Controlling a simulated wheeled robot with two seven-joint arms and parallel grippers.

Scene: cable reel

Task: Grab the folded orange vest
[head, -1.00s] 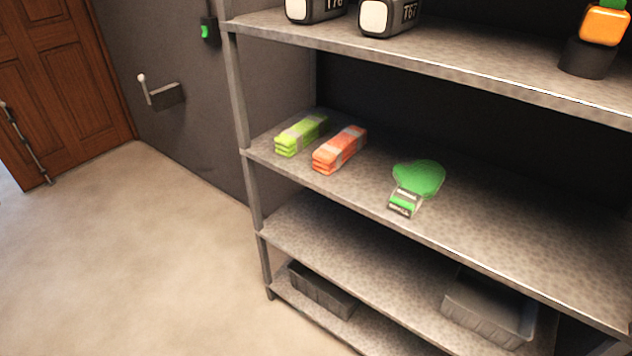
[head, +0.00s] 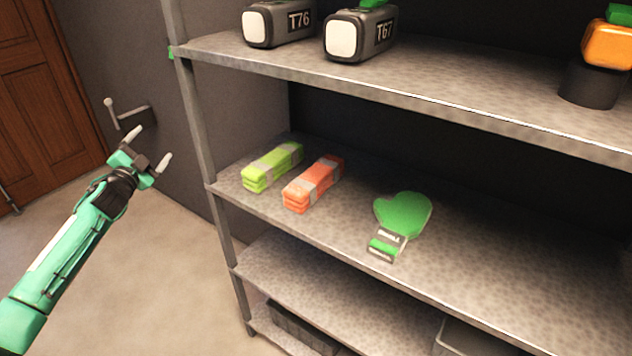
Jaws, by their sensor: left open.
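The folded orange vest (head: 314,184) lies on the middle shelf, near its left end, with a grey band across it. My left gripper (head: 151,148) is raised at the left of the picture, outside the shelf post. It is open and empty, and stands apart from the vest. A folded yellow-green vest (head: 272,167) lies just left of the orange one. My right gripper does not show.
A green mitt-shaped item (head: 403,216) lies on the shelf (head: 500,260) right of the vests. The shelf post (head: 196,130) stands between my left gripper and the vests. Devices marked T76 (head: 278,22) and T67 (head: 360,33) sit on the shelf above. Bins stand below.

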